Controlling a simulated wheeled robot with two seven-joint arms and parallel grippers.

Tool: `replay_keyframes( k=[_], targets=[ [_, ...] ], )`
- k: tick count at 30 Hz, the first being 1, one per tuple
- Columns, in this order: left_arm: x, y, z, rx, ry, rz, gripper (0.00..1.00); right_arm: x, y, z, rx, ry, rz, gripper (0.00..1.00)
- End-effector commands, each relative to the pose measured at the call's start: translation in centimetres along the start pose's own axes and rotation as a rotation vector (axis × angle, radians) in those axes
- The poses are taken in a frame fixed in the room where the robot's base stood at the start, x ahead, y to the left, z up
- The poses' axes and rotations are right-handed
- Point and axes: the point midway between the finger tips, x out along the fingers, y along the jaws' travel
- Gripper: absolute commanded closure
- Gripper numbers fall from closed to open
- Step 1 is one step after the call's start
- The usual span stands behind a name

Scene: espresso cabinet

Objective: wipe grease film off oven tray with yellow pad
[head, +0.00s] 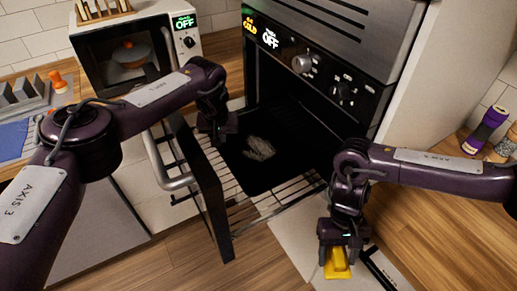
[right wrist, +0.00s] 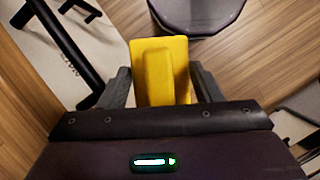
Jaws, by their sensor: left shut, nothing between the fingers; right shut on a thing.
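The black oven tray (head: 272,172) sits on a wire rack pulled part way out of the oven. A pale greyish patch of grease film (head: 259,148) lies on the tray. My left gripper (head: 217,134) is over the tray's left edge, left of the patch, shut and empty. My right gripper (head: 338,252) is shut on the yellow pad (head: 337,268) and holds it in front of the oven, to the right of the rack. In the right wrist view the pad (right wrist: 160,72) sits between the two fingers, above the floor.
The open oven door (head: 209,197) stands to the left of the rack. The oven control panel (head: 315,66) is above the tray. A microwave (head: 135,50) stands on the left counter. A wooden counter (head: 435,215) lies to the right, with small bottles at its back.

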Motion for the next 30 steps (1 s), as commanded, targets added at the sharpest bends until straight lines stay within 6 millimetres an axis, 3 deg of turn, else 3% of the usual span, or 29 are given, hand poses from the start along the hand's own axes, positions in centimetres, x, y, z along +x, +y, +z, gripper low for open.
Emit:
replay_keyframes(
  k=[15, 30],
  targets=[
    [1.0, 0.0, 0.3, 0.0, 0.0, 0.001, 1.0, 0.6, 0.0, -0.2, 0.0, 0.0, 0.0, 0.6],
    [-2.0, 0.0, -0.6, 0.0, -0.001, 0.0, 1.0, -1.9, 0.0, 0.8, 0.0, 0.0, 0.0, 0.6]
  ],
)
